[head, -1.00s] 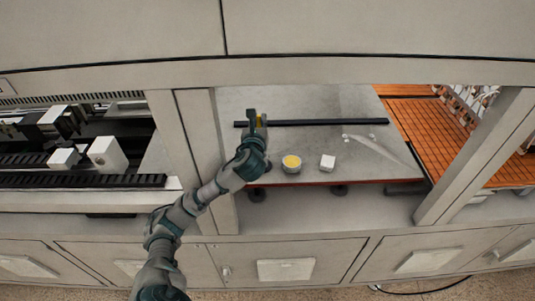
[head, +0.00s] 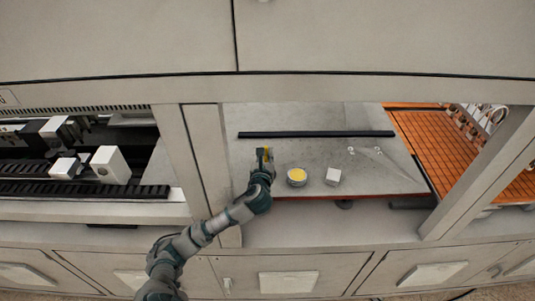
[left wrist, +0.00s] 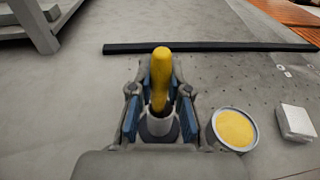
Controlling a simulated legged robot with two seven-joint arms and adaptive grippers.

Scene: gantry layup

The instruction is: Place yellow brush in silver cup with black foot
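The yellow brush (left wrist: 161,75) shows handle-up in the left wrist view, between the fingers of my left gripper (left wrist: 160,88). The fingertips close in on both sides of its handle. Its lower end lines up with the dark mouth of the silver cup (left wrist: 160,125); I cannot tell how deep it is inside. A dark ring shows around the cup's base. In the head view my left gripper (head: 265,154) is above the grey table with a bit of yellow at its tips, and the arm hides the cup. My right gripper is not in view.
A can with yellow contents (head: 297,177) and a white block (head: 333,177) stand to the right of the gripper on the grey table (head: 310,155). A black bar (head: 315,134) lies behind. A cabinet post (head: 207,160) stands left.

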